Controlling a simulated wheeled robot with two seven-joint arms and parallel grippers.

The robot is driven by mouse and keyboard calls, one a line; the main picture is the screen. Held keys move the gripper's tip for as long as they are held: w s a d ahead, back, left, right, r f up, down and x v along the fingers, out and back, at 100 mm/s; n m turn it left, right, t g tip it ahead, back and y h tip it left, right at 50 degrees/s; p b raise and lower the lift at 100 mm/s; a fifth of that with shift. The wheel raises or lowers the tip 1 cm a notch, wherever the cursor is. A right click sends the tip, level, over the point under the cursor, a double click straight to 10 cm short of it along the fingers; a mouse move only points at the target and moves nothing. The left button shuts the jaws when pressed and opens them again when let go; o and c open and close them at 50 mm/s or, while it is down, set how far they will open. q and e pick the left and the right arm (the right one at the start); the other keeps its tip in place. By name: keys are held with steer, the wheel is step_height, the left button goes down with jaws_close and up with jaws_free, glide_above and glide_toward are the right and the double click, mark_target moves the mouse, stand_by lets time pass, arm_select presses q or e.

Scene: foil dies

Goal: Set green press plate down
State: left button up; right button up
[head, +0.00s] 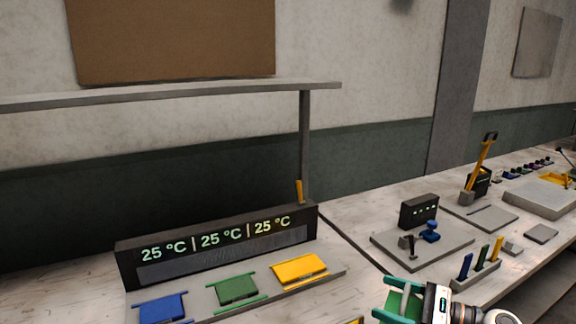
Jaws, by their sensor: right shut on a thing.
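My right gripper (428,301) is at the bottom right, shut on a teal-green piece with raised bars, the green press plate (398,304). It is held over the front of the bench, right of the long grey base (322,281). On that base sit a blue block (162,309), a green block (237,290) and a yellow block (299,269), each with side bars. The underside of the held plate and its gap to the bench cannot be made out. My left gripper is not in view.
A black display (217,240) reading 25 °C three times stands behind the coloured blocks. To the right are a grey plate with a small black box (419,210), a rack with blue, green and yellow sticks (475,280), and a lever press (480,180). A yellow piece shows at the bottom edge.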

steer(key=shift+g, duration=0.5)
steer(key=s+a+f, duration=0.2)
steer(key=s+a, duration=0.1)
steer(key=shift+s+f, duration=0.2)
steer(key=shift+s, duration=0.1)
steer(key=s+a+f+t, duration=0.2)
steer(key=s, duration=0.3)
steer(key=m+t+h, duration=0.8)
steer(key=m+h, duration=0.4)
steer(key=h, duration=0.3)
glide_toward(381, 323)
steer(key=s+f, duration=0.4)
steer(key=shift+w+d+h, duration=0.1)
steer(key=shift+d+h, duration=0.3)
steer(key=shift+d, duration=0.05)
